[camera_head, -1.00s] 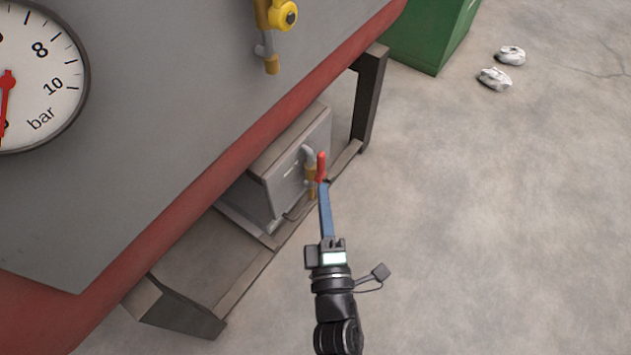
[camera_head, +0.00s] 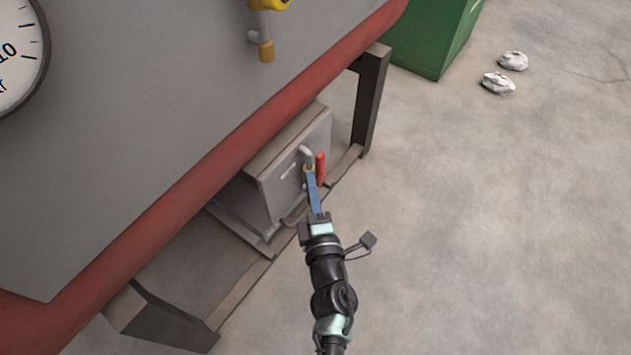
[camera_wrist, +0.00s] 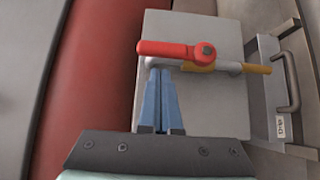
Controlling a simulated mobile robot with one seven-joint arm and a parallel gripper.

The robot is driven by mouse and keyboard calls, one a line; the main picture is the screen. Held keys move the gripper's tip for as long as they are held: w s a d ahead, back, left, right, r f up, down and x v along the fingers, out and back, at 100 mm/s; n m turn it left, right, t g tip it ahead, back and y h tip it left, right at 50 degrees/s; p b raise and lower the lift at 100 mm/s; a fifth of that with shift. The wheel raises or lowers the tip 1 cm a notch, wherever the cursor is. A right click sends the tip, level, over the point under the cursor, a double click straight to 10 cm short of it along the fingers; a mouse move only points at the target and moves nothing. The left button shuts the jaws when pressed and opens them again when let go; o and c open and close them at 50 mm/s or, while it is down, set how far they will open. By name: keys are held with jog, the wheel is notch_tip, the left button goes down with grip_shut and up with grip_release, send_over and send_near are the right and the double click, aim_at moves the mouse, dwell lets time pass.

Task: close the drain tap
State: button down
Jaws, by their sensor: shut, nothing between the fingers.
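The drain tap (camera_wrist: 190,66) sticks out from the grey box under the machine, with a grey pipe and a brass-coloured body and end. Its red lever (camera_wrist: 165,48) lies along the pipe line in the wrist view, its free end to the left and its pivot bolt to the right. In the head view the red lever (camera_head: 320,168) shows just right of the blue fingers. My gripper (camera_wrist: 160,72) is shut and empty. Its fingertips are close to the pipe and lever; I cannot tell whether they touch. The fingers hide part of the tap in the head view.
The grey box (camera_head: 290,165) sits on a low frame beneath the red-edged machine body (camera_head: 200,150). A dark leg (camera_head: 370,100) stands behind it. A yellow-handled tap (camera_head: 264,25) hangs above. The floor to the right is clear except for white lumps (camera_head: 498,83).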

jog(key=shift+w+d, duration=0.4)
jog(key=shift+w, duration=0.1)
jog(key=shift+r, duration=0.15)
jog(key=shift+r+p, duration=0.1)
jog(key=shift+p, duration=0.55)
jog(key=shift+w+d+p, duration=0.1)
jog(key=shift+p, duration=0.2)
